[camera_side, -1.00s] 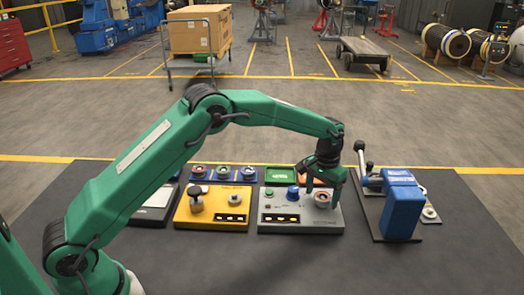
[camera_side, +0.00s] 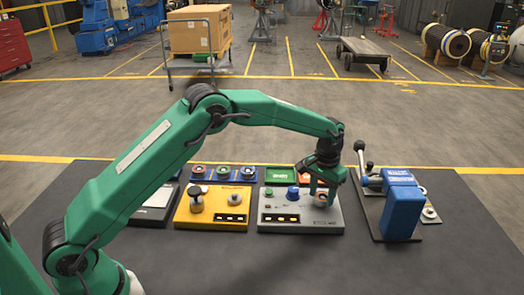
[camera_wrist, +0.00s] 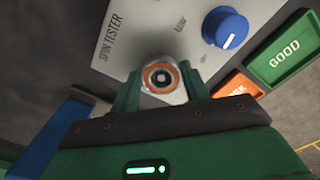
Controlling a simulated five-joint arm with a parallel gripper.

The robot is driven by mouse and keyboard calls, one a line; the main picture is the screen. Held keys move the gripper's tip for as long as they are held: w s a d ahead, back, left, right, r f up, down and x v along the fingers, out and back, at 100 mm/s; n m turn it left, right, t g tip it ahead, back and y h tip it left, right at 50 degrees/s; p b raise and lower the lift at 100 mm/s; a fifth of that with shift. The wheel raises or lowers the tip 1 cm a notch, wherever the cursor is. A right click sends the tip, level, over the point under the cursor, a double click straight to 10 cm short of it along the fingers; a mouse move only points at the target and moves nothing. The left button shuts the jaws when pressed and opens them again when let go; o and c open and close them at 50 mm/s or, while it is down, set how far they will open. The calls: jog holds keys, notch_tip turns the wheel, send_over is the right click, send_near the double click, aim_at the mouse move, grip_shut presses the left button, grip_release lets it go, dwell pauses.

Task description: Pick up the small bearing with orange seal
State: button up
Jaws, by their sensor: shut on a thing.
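The small bearing with an orange seal (camera_wrist: 160,77) is between my gripper's two fingers in the wrist view, its seal ring facing the camera. My gripper (camera_side: 322,193) is shut on it, one finger on each side. In the side view the bearing (camera_side: 321,198) is at the right end of the grey spin tester (camera_side: 300,222), partly hidden by the fingers. I cannot tell whether it still touches the tester. My gripper also shows in the wrist view (camera_wrist: 161,90).
The tester has a blue knob (camera_wrist: 226,28). Behind it are a green GOOD tray (camera_wrist: 285,50) and an orange tray (camera_wrist: 237,88). A yellow unit (camera_side: 212,210) stands left and a blue press (camera_side: 401,208) right.

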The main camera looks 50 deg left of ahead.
jog(key=shift+r, duration=0.15)
jog(key=shift+r, duration=0.6)
jog(key=r, duration=0.3)
jog(key=shift+s+d, duration=0.15)
jog(key=shift+d, duration=0.1)
jog(key=s+d+r, duration=0.6)
jog(key=s+d, duration=0.1)
jog(key=d, duration=0.1)
jog(key=shift+s+d+r, duration=0.15)
jog(key=shift+r, duration=0.1)
jog(key=shift+r, duration=0.15)
jog(key=shift+r, duration=1.3)
